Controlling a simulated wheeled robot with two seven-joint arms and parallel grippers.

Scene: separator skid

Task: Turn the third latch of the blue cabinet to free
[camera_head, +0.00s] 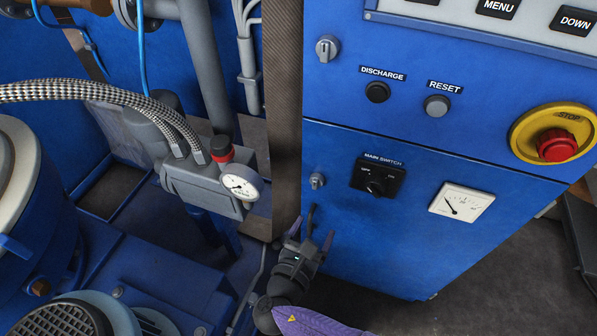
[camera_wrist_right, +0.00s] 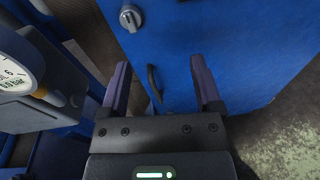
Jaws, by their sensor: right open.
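The blue cabinet (camera_head: 400,240) fills the right of the head view. A silver latch (camera_head: 326,48) is high on its left edge, and another silver latch (camera_head: 317,180) is lower; one silver latch (camera_wrist_right: 130,17) shows at the top of the right wrist view. Below it a dark, narrow handle-like part (camera_wrist_right: 153,82) lies between my right fingers; I cannot tell whether it is the third latch. My right gripper (camera_head: 313,226) is open in front of the cabinet's lower left edge, its fingers also in the wrist view (camera_wrist_right: 160,65). Contact cannot be told. My left gripper is not in view.
A pressure gauge (camera_head: 239,187) on a grey block and a grey-brown post (camera_head: 281,110) stand left of the cabinet. The main switch (camera_head: 375,186), a square meter (camera_head: 461,203) and the red stop button (camera_head: 556,145) are on its face. Dark floor lies below.

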